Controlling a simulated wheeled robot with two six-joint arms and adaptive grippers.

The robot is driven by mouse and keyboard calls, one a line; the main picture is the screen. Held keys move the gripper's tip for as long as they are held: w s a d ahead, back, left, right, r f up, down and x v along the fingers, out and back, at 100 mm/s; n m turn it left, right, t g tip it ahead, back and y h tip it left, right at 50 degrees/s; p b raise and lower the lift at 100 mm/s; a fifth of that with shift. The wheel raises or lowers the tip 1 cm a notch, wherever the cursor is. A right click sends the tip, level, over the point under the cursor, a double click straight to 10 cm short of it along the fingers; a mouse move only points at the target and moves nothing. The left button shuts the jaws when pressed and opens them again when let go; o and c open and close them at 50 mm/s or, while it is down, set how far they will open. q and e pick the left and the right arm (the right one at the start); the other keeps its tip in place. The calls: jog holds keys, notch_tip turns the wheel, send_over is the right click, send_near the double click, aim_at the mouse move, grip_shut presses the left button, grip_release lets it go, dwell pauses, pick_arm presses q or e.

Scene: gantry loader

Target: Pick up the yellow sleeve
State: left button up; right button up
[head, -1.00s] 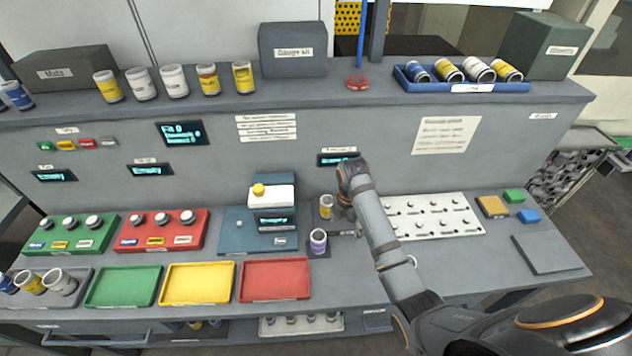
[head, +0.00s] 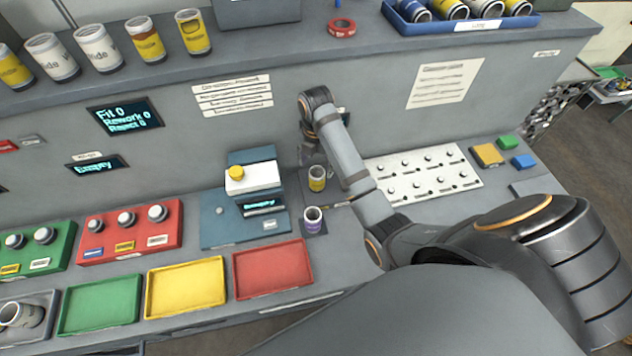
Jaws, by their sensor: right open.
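A yellow sleeve (head: 317,179) with a pale band stands upright on the bench, just right of the small blue machine. A white and purple sleeve (head: 314,220) stands in front of it on a dark pad. My right gripper (head: 312,160) hangs at the end of my right arm, just behind the yellow sleeve. It is open, its fingers are small and partly hidden, and I cannot tell whether it touches the sleeve. Other yellow-labelled sleeves (head: 194,32) stand on the upper shelf. My left gripper is not in view.
The blue machine with a white top (head: 252,178) stands left of the sleeves. Green (head: 100,304), yellow (head: 186,288) and red (head: 272,270) trays line the front. A white peg board (head: 424,174) lies to the right. The shelf wall (head: 250,140) rises behind.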

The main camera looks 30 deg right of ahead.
aim_at(317, 174)
jog(key=shift+s+f+p, duration=0.25)
jog(key=shift+f+p, duration=0.35)
jog(key=shift+p, duration=0.2)
notch_tip(317, 174, down, 3)
jog(key=shift+r+p, duration=0.1)
jog(key=shift+p, duration=0.25)
jog(key=shift+w+f, duration=0.1)
jog(key=shift+f, duration=0.35)
jog(key=c, duration=0.8)
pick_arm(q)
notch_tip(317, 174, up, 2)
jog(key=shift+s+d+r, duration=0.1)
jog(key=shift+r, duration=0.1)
pick_arm(e)
grip_shut()
